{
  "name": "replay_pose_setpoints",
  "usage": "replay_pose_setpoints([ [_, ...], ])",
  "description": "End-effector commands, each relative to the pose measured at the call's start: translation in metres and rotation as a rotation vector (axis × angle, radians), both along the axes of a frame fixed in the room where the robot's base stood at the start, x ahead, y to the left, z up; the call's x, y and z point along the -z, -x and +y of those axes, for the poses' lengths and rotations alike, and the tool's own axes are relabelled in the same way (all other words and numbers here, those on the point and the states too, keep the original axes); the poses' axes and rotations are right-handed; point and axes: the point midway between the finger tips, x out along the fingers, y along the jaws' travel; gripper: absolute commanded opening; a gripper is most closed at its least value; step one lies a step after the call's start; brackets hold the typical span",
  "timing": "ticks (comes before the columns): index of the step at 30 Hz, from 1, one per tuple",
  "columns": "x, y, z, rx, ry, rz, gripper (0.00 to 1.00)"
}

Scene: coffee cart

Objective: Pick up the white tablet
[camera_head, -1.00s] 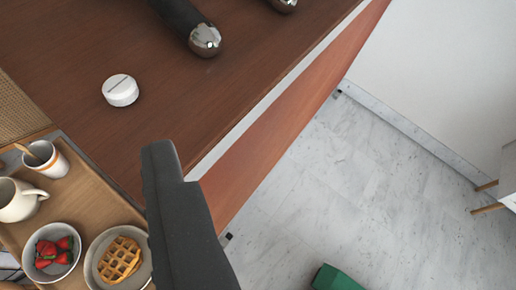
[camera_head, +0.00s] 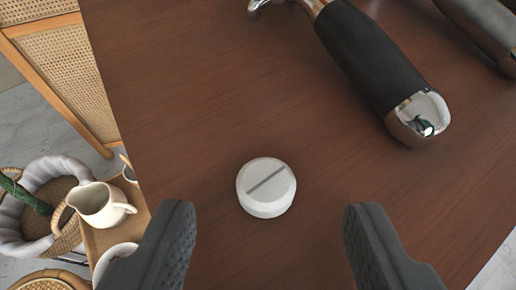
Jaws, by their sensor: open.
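The white tablet (camera_head: 266,187) is a round, thick disc with a grey score line across its top. It lies flat on the brown wooden counter (camera_head: 210,110), near the middle of the view. My gripper (camera_head: 270,235) is open and empty, with one dark finger at the lower left and one at the lower right. The tablet shows between and a little beyond the fingertips, and neither finger appears to touch it.
A black-handled metal tool (camera_head: 370,55) lies beyond the tablet to the right, with another dark handle (camera_head: 488,30) at the top right. Left of the counter's edge are a cream jug (camera_head: 95,203), a lined basket (camera_head: 38,228) and a cane-panelled piece (camera_head: 62,75). Counter around the tablet is clear.

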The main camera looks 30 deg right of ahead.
Motion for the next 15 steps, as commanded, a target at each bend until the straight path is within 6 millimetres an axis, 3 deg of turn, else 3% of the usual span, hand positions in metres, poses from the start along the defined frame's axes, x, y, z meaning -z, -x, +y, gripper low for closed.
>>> replay_pose_setpoints([
  [6,0.011,-0.019,-0.012,0.001,0.000,-0.003,0.49],
  [15,0.012,-0.021,-0.013,0.000,-0.001,-0.002,0.47],
])
